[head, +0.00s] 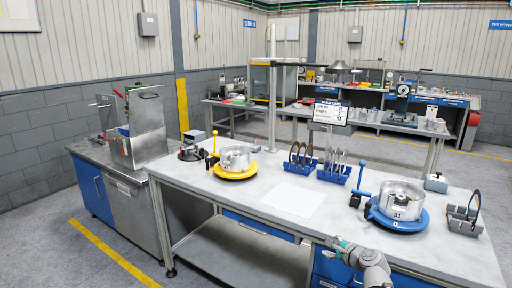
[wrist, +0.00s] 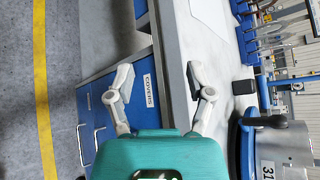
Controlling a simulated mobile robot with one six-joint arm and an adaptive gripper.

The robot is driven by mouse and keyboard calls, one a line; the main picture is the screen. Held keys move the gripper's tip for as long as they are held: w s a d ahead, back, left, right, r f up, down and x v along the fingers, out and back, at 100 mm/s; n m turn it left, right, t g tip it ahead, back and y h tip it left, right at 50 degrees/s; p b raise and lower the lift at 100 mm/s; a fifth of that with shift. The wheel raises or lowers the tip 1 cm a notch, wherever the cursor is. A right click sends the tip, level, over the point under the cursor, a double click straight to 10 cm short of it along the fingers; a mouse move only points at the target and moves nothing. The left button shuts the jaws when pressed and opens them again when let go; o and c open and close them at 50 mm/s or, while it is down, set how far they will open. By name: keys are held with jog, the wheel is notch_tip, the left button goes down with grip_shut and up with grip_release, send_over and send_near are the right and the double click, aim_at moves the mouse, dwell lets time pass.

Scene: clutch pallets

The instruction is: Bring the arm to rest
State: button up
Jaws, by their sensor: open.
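My gripper (wrist: 161,82) shows in the wrist view with its two pale fingers spread wide apart and nothing between them. It is over the bench's front edge, above a blue drawer front (wrist: 135,98) labelled COVERS. In the head view only a grey and teal part of my arm (head: 366,262) shows at the lower front of the bench; the fingers cannot be made out there.
The workbench (head: 250,201) carries a yellow round fixture (head: 236,175) and a blue round fixture (head: 399,222), each with a metal housing. Blue racks (head: 300,167) hold discs. A white sheet (head: 293,199) lies mid-bench. A steel cabinet (head: 126,196) stands left.

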jog(key=s+a+f+n+g, duration=0.5)
jog(key=a+f+n+g, duration=0.15)
jog(key=n, duration=0.35)
jog(key=s+a+f+n+g+h, duration=0.1)
jog(key=s+f+n+g+h, duration=0.45)
jog(key=s+n, duration=0.45)
notch_tip(320, 180, up, 13)
jog(key=p, duration=1.3)
jog(key=shift+g, duration=0.3)
jog(key=shift+c, duration=0.8)
jog(key=shift+s, duration=0.15)
